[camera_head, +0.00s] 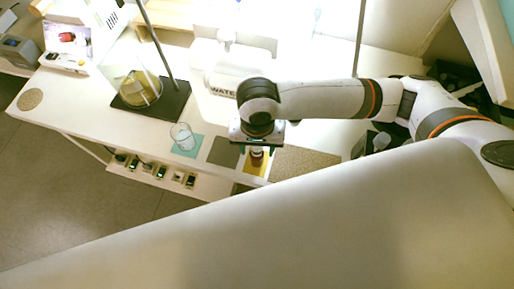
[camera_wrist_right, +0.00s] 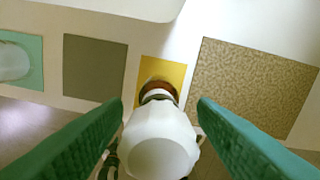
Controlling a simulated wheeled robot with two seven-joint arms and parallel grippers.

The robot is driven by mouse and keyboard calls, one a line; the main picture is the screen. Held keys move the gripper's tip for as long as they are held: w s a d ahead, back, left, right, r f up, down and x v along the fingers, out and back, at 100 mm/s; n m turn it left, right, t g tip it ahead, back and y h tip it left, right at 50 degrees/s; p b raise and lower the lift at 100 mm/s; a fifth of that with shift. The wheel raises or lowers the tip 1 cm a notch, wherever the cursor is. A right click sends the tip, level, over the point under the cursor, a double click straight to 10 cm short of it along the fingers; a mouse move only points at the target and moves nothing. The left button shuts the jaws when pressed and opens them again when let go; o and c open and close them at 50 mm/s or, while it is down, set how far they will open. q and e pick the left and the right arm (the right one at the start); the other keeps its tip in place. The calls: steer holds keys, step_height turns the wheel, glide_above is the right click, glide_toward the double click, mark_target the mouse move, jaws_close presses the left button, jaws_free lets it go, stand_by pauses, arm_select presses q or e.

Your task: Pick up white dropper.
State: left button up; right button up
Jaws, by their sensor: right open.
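The white dropper (camera_wrist_right: 158,145) is seen from above in the right wrist view, large and close to the camera. It sits on top of a brown bottle (camera_wrist_right: 158,88), which stands on a yellow mat (camera_wrist_right: 176,72). My right gripper (camera_wrist_right: 160,106) is open, with one green finger on each side of the dropper and a visible gap to each. In the head view my right gripper (camera_head: 257,146) points down over the bottle (camera_head: 256,158) and hides the dropper. My left gripper is not in view.
A clear glass (camera_head: 182,137) stands on a teal mat to the left. A grey mat (camera_head: 224,152) and a speckled brown mat (camera_head: 305,162) flank the yellow one. A black stand (camera_head: 150,105) holds a glass vessel.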

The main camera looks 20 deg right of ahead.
steer(key=shift+c, duration=0.2)
steer(key=c, duration=0.7)
steer(key=shift+o, duration=0.2)
step_height(320, 180, up, 10)
steer(key=shift+r+p, duration=0.1)
steer(key=shift+p, duration=0.75)
